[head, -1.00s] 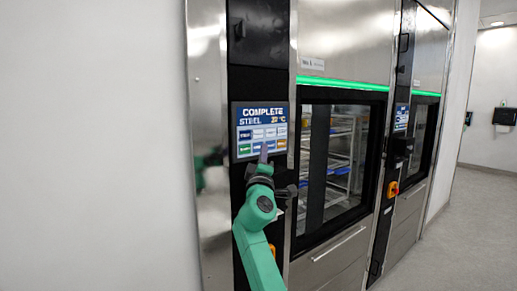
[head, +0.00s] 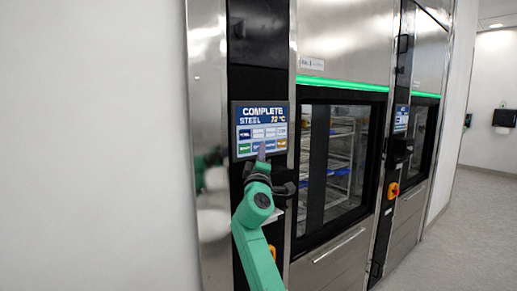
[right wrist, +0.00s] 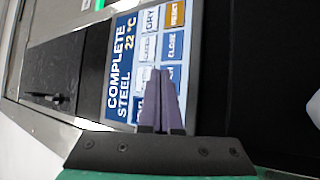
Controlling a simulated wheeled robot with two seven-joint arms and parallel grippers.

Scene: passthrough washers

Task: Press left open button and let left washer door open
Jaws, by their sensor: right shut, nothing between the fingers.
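The left washer's control screen (head: 261,112) reads COMPLETE, STEEL and a temperature, above two rows of buttons. My right gripper (head: 262,150) is shut and empty, with its fingertips in front of the lower button row. In the right wrist view the dark purple fingers (right wrist: 160,76) overlap the screen (right wrist: 122,72) and hide part of the buttons. A blue CLOSE button (right wrist: 172,47) shows just past the tips. I cannot tell whether the fingertips touch the screen. The left washer door (head: 340,165) is shut, with racks behind its glass. My left gripper is not in view.
A green light strip (head: 340,84) runs above the left door. The right washer (head: 419,135) stands farther along, with its own screen (head: 401,118) and an orange switch (head: 392,190). A plain wall is at left; open floor (head: 460,230) lies at right.

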